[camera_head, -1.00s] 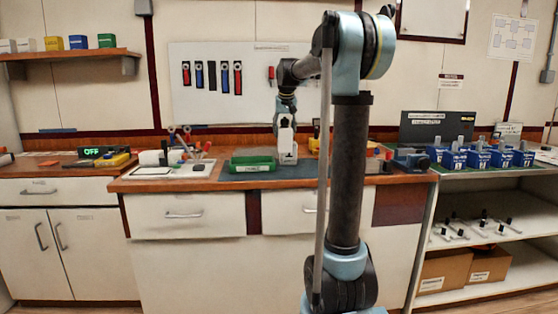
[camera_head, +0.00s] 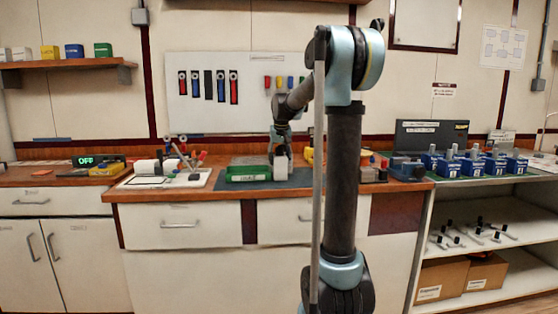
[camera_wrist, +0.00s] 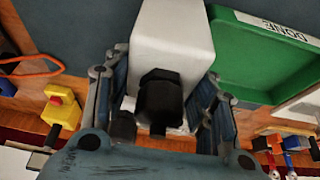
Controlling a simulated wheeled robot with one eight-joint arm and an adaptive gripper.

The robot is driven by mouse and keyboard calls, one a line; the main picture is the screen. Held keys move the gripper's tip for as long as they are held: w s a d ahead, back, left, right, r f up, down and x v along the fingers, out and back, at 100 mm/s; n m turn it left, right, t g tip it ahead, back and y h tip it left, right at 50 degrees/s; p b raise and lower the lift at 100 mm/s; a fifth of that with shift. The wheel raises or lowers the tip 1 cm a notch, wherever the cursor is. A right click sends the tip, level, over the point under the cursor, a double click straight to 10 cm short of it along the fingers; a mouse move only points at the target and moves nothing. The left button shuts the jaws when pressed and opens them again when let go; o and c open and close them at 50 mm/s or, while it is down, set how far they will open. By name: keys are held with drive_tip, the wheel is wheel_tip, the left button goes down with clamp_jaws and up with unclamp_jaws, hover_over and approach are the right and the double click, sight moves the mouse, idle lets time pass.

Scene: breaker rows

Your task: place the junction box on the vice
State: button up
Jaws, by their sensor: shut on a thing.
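A white junction box (camera_head: 281,170) is in my gripper (camera_head: 281,150), low over the dark mat on the middle bench. I cannot tell whether it touches the mat. In the wrist view, the white box (camera_wrist: 172,35) stands between the two fingers of my gripper (camera_wrist: 162,88), which are shut on its sides. A black hexagonal fitting (camera_wrist: 160,98) shows on the near side of the box. A blue device that looks like the vice (camera_head: 410,168) is at the right end of the bench, apart from my gripper.
A green tray (camera_head: 249,173) is just left of the box; the wrist view shows its rim marked DONE (camera_wrist: 285,30). A white board with tools (camera_head: 165,178) lies further left. My arm hides part of the bench.

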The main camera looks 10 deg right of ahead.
drive_tip(key=o, duration=1.4)
drive_tip(key=shift+r, duration=0.1)
drive_tip(key=v, duration=1.2)
